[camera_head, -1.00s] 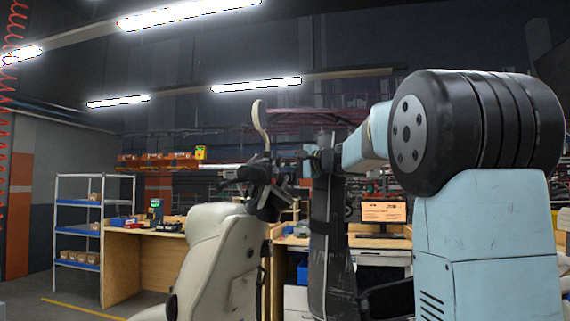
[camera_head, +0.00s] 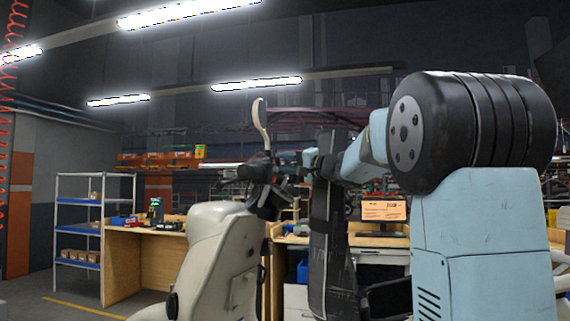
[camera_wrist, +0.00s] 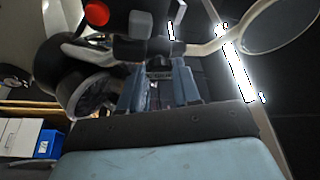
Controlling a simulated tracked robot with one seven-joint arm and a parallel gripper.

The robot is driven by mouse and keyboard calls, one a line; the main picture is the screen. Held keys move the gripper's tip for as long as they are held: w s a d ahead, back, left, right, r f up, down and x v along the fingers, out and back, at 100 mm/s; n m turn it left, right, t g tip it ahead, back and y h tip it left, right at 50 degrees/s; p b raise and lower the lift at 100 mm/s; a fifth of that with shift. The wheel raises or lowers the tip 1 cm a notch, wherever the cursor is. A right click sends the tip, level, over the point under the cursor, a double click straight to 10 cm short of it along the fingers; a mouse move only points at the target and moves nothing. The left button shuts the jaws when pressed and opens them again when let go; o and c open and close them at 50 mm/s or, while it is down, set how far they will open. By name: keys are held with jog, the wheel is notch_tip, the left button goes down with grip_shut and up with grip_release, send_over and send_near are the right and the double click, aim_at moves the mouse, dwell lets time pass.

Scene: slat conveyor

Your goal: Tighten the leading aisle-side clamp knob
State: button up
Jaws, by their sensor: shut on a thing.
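My gripper (camera_wrist: 160,86) has two blue fingers in the wrist view, shut on a small dark part between them. The part is mostly covered, so I cannot tell for sure that it is the clamp knob. In the head view the gripper end is beside the handlebar area of a cream scooter-like vehicle (camera_head: 222,235), and its fingers are too small and crowded to make out. A cream mirror arm (camera_head: 260,122) rises above the bars. A red round piece (camera_wrist: 97,13) shows at the top of the wrist view. The conveyor and its clamps are not visible.
A wire shelf (camera_head: 93,205) with blue trays stands at the left. A wooden workbench (camera_head: 135,262) is behind the vehicle, and a monitor (camera_head: 383,211) stands farther right. The vehicle's dark handlebar parts (camera_head: 268,170) crowd the space around my gripper.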

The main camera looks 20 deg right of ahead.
jog(key=shift+w+f, duration=0.1)
jog(key=shift+f, duration=0.2)
jog(key=o, duration=0.8)
jog(key=shift+c, duration=0.2)
jog(key=shift+r, duration=0.1)
jog(key=v, duration=1.3)
jog(key=shift+s+d, duration=0.2)
jog(key=shift+s, duration=0.05)
